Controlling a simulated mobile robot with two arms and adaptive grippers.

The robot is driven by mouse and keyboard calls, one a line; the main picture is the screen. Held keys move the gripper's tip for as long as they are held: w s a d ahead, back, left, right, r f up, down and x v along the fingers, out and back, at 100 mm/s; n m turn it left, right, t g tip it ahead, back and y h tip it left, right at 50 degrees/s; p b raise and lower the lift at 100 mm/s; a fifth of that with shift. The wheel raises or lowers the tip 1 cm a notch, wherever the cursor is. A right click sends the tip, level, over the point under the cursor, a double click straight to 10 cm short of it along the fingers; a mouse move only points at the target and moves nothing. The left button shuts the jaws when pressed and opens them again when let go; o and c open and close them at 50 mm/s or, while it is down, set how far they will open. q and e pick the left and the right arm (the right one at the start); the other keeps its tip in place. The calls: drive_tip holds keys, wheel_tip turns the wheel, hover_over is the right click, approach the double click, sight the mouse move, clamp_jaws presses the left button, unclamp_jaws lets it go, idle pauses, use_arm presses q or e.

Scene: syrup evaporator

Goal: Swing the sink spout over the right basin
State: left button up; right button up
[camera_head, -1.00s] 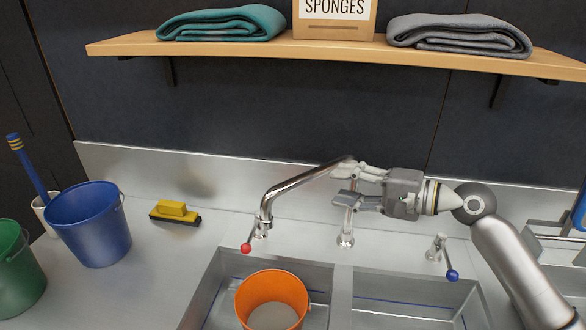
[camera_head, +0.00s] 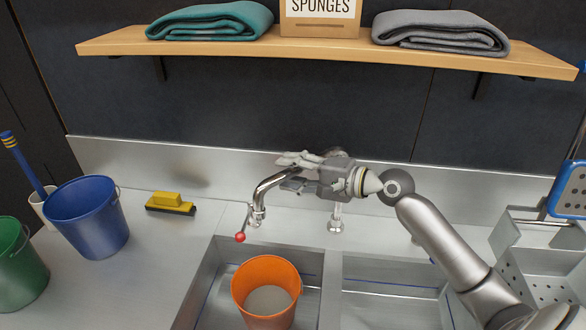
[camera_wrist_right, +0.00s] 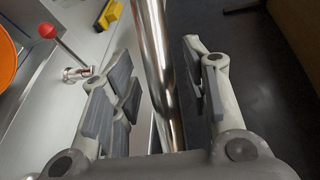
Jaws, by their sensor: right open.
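The chrome sink spout (camera_head: 268,188) rises from its base behind the left basin and slants right along the back ledge, partly hidden by my right gripper (camera_head: 287,172). That gripper is open, its fingers around the spout near its bend. In the right wrist view the spout (camera_wrist_right: 158,60) passes between the two spread fingers, with gaps visible on both sides. The right basin (camera_head: 395,272) is empty. An orange bucket (camera_head: 266,270) stands in the left basin (camera_head: 203,288). My left gripper is not in view.
A red-knobbed handle (camera_head: 240,237) sits in front of the spout base. My right arm hides most of the blue-knobbed one. A yellow brush (camera_head: 168,201), blue bucket (camera_head: 88,220) and green bucket (camera_head: 18,265) stand left. A perforated metal rack (camera_head: 548,285) is at right.

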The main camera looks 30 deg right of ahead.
clamp_jaws()
idle(0.3)
drive_tip(key=shift+s, duration=0.1)
